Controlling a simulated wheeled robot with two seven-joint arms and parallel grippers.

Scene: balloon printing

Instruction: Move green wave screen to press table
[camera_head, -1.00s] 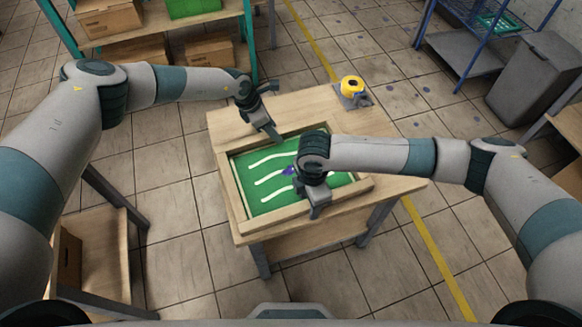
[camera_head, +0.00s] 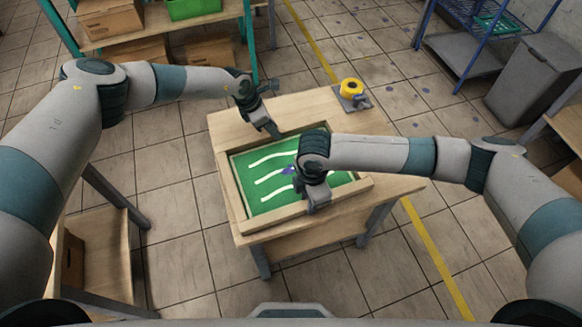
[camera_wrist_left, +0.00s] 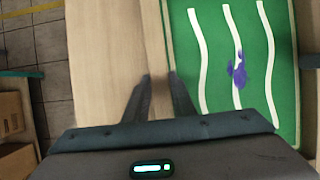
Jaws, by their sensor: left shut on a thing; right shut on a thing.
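The green wave screen (camera_head: 262,162) is a green panel with white wavy lines and a purple smear, in a pale wooden frame. It lies flat over a wooden table (camera_head: 237,122); I cannot tell if it touches the top. My left gripper (camera_head: 275,133) is shut on the frame's far side. The left wrist view shows its fingers (camera_wrist_left: 158,82) astride the frame rail beside the green panel (camera_wrist_left: 215,60). My right gripper (camera_head: 315,209) is shut on the frame's near side, and its wrist hides part of the panel.
A yellow roll on a grey holder (camera_head: 352,90) stands at the table's far right corner. A shelf with boxes (camera_head: 110,17) and a green crate (camera_head: 193,8) is behind left. A blue rack (camera_head: 480,30) and grey bin (camera_head: 537,80) are at right. Tiled floor surrounds the table.

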